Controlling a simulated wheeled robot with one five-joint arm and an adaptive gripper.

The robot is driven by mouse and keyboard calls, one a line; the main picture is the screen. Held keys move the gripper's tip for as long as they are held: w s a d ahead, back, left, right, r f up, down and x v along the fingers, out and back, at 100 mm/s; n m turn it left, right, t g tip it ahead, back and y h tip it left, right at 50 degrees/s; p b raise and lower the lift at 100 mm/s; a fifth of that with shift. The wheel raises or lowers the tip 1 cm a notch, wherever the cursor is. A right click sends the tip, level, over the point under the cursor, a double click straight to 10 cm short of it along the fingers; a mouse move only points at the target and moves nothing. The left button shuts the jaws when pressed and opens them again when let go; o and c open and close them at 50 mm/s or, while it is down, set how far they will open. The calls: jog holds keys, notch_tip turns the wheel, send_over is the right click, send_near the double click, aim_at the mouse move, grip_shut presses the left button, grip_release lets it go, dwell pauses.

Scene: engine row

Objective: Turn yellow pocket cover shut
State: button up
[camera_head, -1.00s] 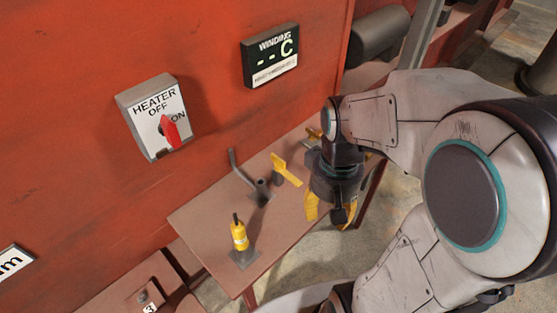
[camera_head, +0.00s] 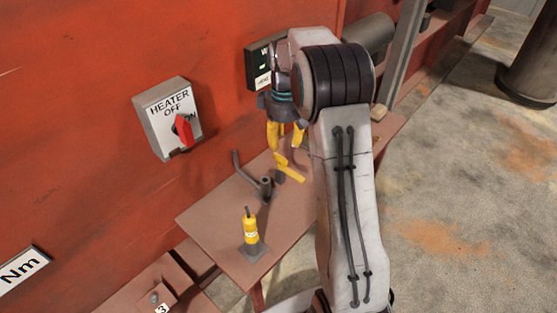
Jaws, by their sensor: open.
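A yellow flat piece (camera_head: 290,173), which may be the pocket cover, stands on a short grey post on the brown shelf (camera_head: 215,222). It angles down to the right, and my arm stands close beside its right end. I cannot tell from here whether it is open or shut. My gripper (camera_head: 287,146) points down just above it, with two yellow fingers spread apart and nothing seen between them. I cannot tell whether a fingertip touches the yellow piece.
A grey bent handle (camera_head: 250,178) on a socket and a yellow bottle-like object (camera_head: 250,232) stand on the shelf. The heater switch box (camera_head: 167,120), with a red knob (camera_head: 184,131), is on the red wall. My arm partly hides the winding display (camera_head: 259,66). Floor is open at right.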

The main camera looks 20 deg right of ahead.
aim_at(284, 158)
jog(key=shift+d+n, duration=0.1)
jog(key=shift+n, duration=0.2)
jog(key=shift+s+f, duration=0.1)
jog(key=shift+f, duration=3.6)
grip_shut()
